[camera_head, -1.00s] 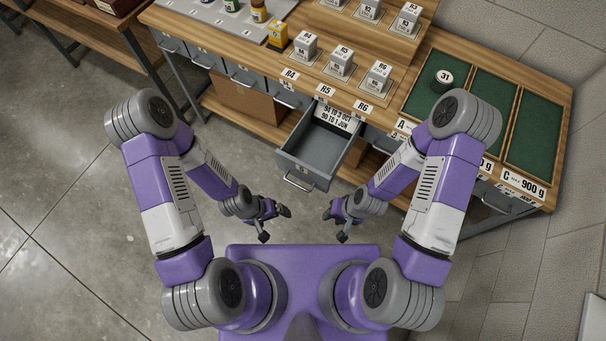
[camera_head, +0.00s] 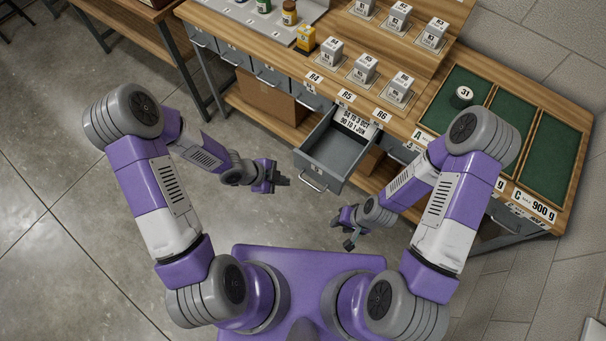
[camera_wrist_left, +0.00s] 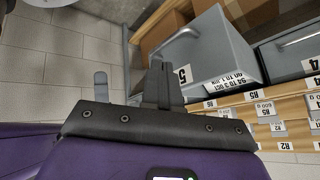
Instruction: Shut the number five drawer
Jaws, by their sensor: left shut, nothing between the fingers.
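The number five drawer (camera_head: 338,157) is a grey metal drawer pulled out from under the wooden bench, with its handle (camera_head: 313,184) on the front. A printed card shows inside it. In the left wrist view its front carries a "5" label (camera_wrist_left: 184,76), and its grey side faces right. My left gripper (camera_head: 284,181) is shut and empty, a little left of the drawer front and apart from it. Its closed fingers also show in the left wrist view (camera_wrist_left: 160,82). My right gripper (camera_head: 340,230) hangs open and empty below the drawer front.
Other drawers along the bench are shut. A cardboard box (camera_head: 268,97) sits beneath. The floor left of the drawer is clear.

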